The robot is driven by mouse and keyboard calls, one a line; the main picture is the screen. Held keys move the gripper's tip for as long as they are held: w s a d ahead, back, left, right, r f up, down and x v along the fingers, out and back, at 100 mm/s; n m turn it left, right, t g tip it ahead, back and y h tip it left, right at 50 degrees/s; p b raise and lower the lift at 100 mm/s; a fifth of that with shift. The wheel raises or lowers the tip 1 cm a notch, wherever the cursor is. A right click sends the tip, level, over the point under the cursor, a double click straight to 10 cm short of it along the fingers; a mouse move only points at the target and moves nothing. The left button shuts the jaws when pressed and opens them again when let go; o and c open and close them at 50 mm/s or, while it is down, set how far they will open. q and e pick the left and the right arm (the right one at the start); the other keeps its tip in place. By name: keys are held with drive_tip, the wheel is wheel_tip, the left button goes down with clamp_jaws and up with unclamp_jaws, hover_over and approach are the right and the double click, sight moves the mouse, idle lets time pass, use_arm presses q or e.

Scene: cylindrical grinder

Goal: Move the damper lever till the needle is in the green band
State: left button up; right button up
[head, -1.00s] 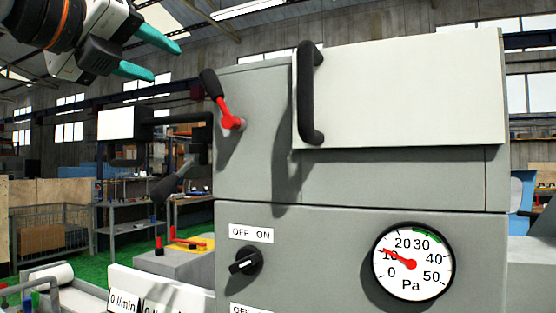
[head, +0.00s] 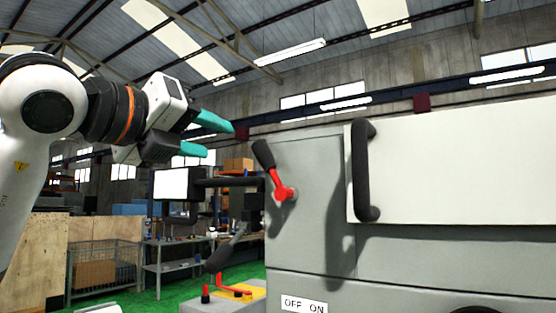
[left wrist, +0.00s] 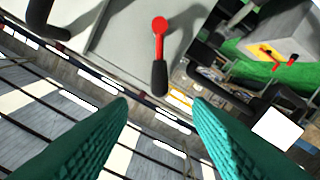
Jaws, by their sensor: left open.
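The damper lever (head: 273,174) is red with a black grip and sits on the upper left of the grey machine front, its grip tilted up and to the left. It also shows in the left wrist view (left wrist: 159,50), beyond the fingertips. My left gripper (head: 222,137) has teal fingers spread apart and empty, up and to the left of the lever's grip and not touching it. The gauge (head: 482,309) shows only its dark top rim at the bottom edge; its needle and green band are out of view. My right gripper is not in view.
A black handle (head: 363,170) stands out from the white cover (head: 455,165) to the right of the lever. An OFF/ON label (head: 304,306) is below. A dark arm with a white panel (head: 174,184) reaches out left of the machine.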

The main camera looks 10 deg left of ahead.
sight(258, 152)
use_arm(q)
drive_tip(key=p+x, duration=0.4)
drive_tip(key=x, duration=0.6)
drive_tip(key=shift+w+d, duration=0.15)
drive_tip(key=shift+w, duration=0.05)
drive_tip(key=shift+w+d+f, duration=0.2)
drive_tip(key=shift+w, duration=0.25)
clamp_jaws()
